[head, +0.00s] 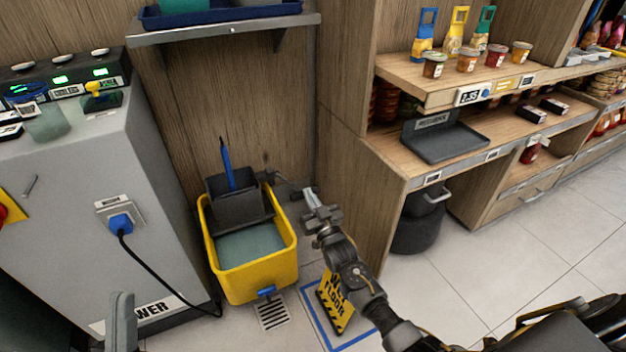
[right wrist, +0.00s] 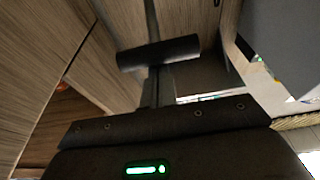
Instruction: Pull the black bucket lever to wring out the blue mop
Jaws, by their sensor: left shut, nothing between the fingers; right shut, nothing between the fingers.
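The yellow bucket (head: 277,287) stands on the floor with a dark grey wringer (head: 240,208) at its back. The blue mop handle (head: 227,165) rises upright from the wringer; the mop head is hidden. The black lever (head: 272,178) sticks out at the wringer's right side. My right gripper (head: 309,194) is shut and empty just right of the lever; I cannot tell if they touch. In the right wrist view a black bar (right wrist: 158,52), seemingly the lever's grip, lies across in front of the gripper. My left gripper (head: 122,318) is shut and empty at the bottom left, away from the bucket.
A grey machine (head: 65,220) with a plugged-in black cable stands left of the bucket. A wooden panel and shelf unit (head: 350,160) stand close on the right. A wall shelf (head: 225,30) hangs above.

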